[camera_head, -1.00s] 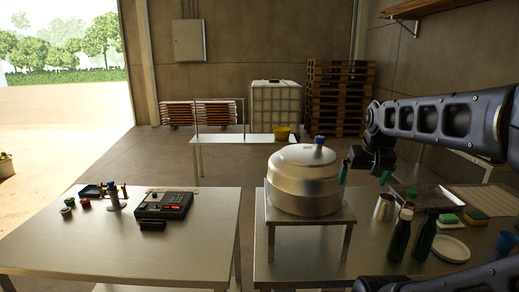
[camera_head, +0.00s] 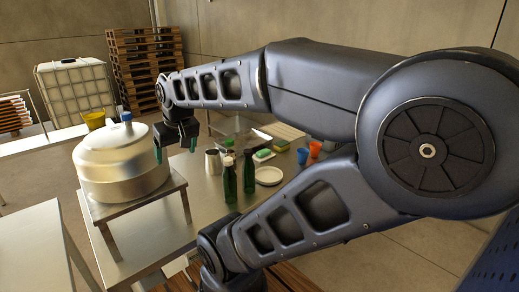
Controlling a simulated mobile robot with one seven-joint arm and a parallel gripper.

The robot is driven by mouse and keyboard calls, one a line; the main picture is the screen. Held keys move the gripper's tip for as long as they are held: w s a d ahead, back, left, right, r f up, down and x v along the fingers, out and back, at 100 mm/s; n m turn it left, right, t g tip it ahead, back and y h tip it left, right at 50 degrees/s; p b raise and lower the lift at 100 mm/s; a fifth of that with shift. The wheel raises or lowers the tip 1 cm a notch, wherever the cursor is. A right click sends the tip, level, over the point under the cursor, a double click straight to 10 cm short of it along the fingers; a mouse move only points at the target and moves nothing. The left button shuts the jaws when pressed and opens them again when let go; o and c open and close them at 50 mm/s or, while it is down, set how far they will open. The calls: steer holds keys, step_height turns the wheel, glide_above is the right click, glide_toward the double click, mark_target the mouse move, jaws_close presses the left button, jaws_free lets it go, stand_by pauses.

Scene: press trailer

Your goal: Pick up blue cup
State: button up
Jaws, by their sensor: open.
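The blue cup (camera_head: 302,156) is small and stands at the right end of the metal table (camera_head: 150,235), beside an orange-red cup (camera_head: 315,149). My gripper (camera_head: 175,150) hangs from my arm at the left, above the table and close to the right side of the large metal pot. Its two green-tipped fingers are apart with nothing visible between them. The blue cup is well to the right of my gripper, across the table. My arm's dark links fill much of the right of the view, and part of the table behind them is hidden.
The pot (camera_head: 120,165) sits on a raised metal stand (camera_head: 135,207). Two dark green bottles (camera_head: 229,180), a metal pitcher (camera_head: 213,162), a white plate (camera_head: 269,176), sponges (camera_head: 263,155) and a tray (camera_head: 228,125) lie between my gripper and the cups. Another table (camera_head: 35,250) is at left.

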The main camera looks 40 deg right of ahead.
steer(key=w+d+f+m+h, duration=0.1)
steer(key=w+d+f+m, duration=0.15)
steer(key=w+d, duration=0.5)
steer(key=w+d+f+m+h, duration=0.1)
steer(key=w+d+m, duration=0.25)
steer(key=d, duration=0.75)
steer(key=w+d+f+m, duration=0.1)
steer(key=w+d+m, duration=0.2)
steer(key=w+d, duration=0.45)
steer(key=m+g+h, duration=0.3)
steer(key=m+h, duration=0.1)
steer(key=m, duration=0.3)
glide_above(303, 157)
steer(key=a, duration=0.2)
step_height(303, 157, down, 16)
steer(key=shift+w+x, duration=0.2)
steer(key=shift+x, duration=2.4)
steer(key=shift+w+x, duration=0.15)
steer(key=shift+x, duration=2.5)
steer(key=c, duration=1)
